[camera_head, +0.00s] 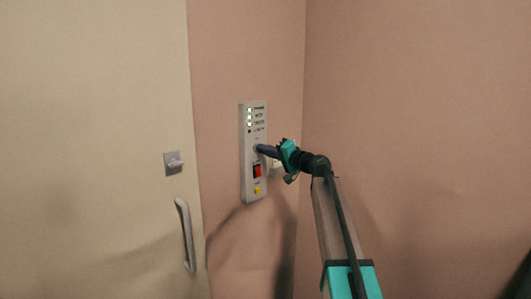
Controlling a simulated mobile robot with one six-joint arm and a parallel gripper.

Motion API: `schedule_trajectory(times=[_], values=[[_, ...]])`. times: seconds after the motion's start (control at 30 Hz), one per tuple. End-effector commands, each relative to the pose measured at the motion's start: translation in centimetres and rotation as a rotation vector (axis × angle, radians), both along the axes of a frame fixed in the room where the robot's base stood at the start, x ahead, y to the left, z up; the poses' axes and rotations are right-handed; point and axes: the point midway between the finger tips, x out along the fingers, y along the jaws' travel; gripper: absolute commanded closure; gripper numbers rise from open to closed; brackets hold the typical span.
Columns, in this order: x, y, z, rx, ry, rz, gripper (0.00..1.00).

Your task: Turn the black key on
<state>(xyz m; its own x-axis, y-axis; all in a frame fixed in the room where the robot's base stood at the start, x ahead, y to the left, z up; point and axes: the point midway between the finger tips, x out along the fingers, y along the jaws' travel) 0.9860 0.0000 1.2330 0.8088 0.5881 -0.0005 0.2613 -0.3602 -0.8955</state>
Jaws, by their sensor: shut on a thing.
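A grey control panel (247,180) is fixed upright on the pink wall, left of the room corner. It has small green and white lights at the top, a red switch (257,171) in the middle and a yellow button (258,190) near the bottom. My gripper (262,150) reaches the panel from the right, just above the red switch. It is shut at the key's place on the panel. The black key is hidden by the dark fingers or cannot be told apart from them, so its angle is not clear.
A cream door (90,150) is at the left, with a pull handle (186,235) and a small grey latch plate (173,162). A small pale wall fitting (276,168) sits just right of the panel, partly behind my gripper. The right wall is bare.

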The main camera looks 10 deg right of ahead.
Motion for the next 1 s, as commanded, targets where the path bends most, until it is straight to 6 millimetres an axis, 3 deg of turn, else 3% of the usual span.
schedule_trajectory(times=[0.5,1.0], values=[[0.11,-0.24,0.06,0.316,0.226,-0.004,1.00],[0.13,-0.26,-0.02,0.389,0.279,-0.005,1.00]])
